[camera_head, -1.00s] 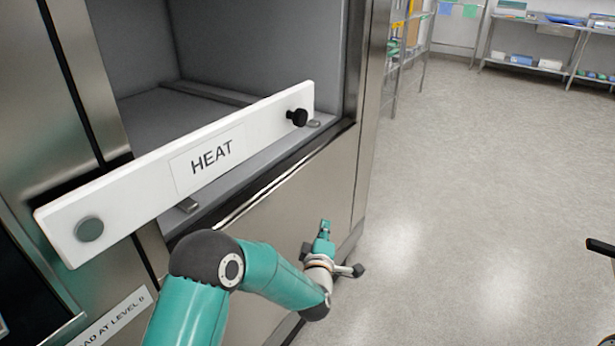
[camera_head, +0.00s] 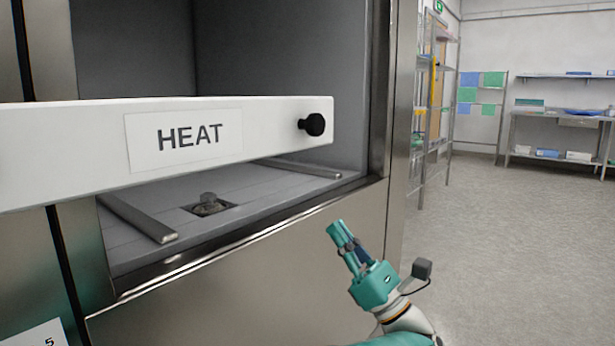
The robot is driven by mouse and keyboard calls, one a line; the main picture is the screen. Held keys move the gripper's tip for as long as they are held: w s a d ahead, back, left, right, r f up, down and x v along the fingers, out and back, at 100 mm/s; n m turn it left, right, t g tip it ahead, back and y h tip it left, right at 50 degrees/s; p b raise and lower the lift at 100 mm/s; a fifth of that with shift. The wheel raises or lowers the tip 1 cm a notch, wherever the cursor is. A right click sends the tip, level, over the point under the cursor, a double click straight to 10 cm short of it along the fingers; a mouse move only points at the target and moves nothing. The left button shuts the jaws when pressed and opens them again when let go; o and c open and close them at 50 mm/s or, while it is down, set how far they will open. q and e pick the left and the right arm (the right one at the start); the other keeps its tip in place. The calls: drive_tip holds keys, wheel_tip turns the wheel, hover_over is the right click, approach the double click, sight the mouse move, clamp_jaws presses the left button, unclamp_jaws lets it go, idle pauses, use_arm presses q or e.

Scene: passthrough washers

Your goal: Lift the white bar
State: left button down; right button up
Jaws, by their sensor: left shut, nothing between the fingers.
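The white bar (camera_head: 85,150) lies across the front of the washer opening. It carries a label reading HEAT (camera_head: 190,138) and a black knob (camera_head: 312,125) near its right end. Its left end runs out of the picture. My left gripper (camera_head: 337,228) is teal, shut and empty. It points up and left, below the right end of the bar and apart from it, in front of the washer's lower steel panel. My right gripper is not in view.
The washer chamber (camera_head: 270,60) is open behind the bar, with rails and a small fitting (camera_head: 207,205) on its floor. A steel post (camera_head: 395,110) bounds it at right. Shelving racks (camera_head: 560,120) stand far back. The floor (camera_head: 510,240) at right is clear.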

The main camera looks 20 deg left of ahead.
use_arm(q)
drive_tip(key=shift+d, duration=0.25)
drive_tip(key=d+r+p+x, duration=0.2)
drive_tip(key=p+x, duration=0.4)
drive_tip(key=x, duration=0.6)
drive_tip(key=shift+s+a+r, duration=0.2)
drive_tip(key=shift+a+r, duration=0.1)
